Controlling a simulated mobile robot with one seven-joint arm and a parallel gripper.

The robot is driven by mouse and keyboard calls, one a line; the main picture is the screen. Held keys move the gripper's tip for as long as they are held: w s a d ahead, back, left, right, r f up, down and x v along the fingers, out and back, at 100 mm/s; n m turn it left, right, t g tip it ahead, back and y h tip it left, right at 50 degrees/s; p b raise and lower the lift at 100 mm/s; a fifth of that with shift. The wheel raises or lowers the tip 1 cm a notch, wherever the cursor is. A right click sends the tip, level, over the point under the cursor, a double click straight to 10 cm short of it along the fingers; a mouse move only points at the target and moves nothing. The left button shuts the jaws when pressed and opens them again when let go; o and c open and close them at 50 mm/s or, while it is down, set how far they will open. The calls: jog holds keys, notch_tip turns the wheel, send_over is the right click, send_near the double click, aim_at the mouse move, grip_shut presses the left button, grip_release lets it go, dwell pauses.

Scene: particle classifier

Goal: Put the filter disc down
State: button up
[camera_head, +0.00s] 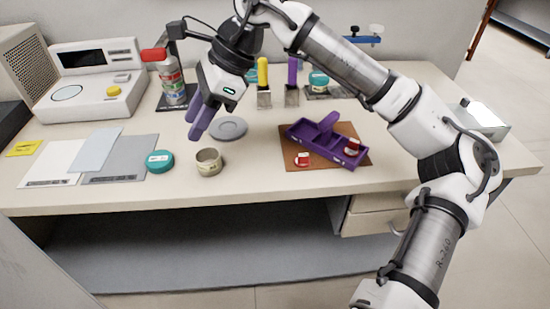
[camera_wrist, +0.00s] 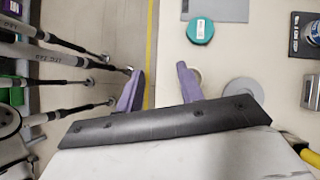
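A flat grey disc (camera_head: 228,128), which looks like the filter disc, lies on the table right of my gripper. It also shows in the wrist view (camera_wrist: 243,97), just right of the right finger. My gripper (camera_head: 200,122) is above the table with its purple fingers pointing down. In the wrist view my gripper (camera_wrist: 158,88) has its fingers spread, with nothing held between them. An open metal tin (camera_head: 209,163) stands in front of the disc, apart from it. The right finger partly hides the tin in the wrist view.
A teal-lidded tin (camera_head: 160,161) sits by grey and white sheets (camera_head: 120,170) at left. A purple tray (camera_head: 325,147) with red-and-white pieces is on a brown mat (camera_head: 295,153) at right. The table's front edge is clear.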

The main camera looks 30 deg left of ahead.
jog(key=w+d+m+t+h, duration=0.1)
jog(key=w+d+t+h, duration=0.15)
jog(key=w+d, duration=0.3)
jog(key=m+t+h, duration=0.2)
jog(key=t+h, duration=0.1)
send_over(302, 155)
jog(key=shift+g+y, duration=0.25)
jog(key=f, duration=0.6)
jog(key=shift+s+a+f, duration=0.2)
jog(key=shift+a+f, duration=0.05)
jog(key=shift+f, duration=0.15)
jog(key=shift+w+d+f, duration=0.1)
jog(key=shift+d+f, duration=0.05)
jog(key=shift+f, duration=1.4)
jog(key=shift+w+d+f, duration=0.1)
jog(key=shift+f, duration=1.45)
grip_shut()
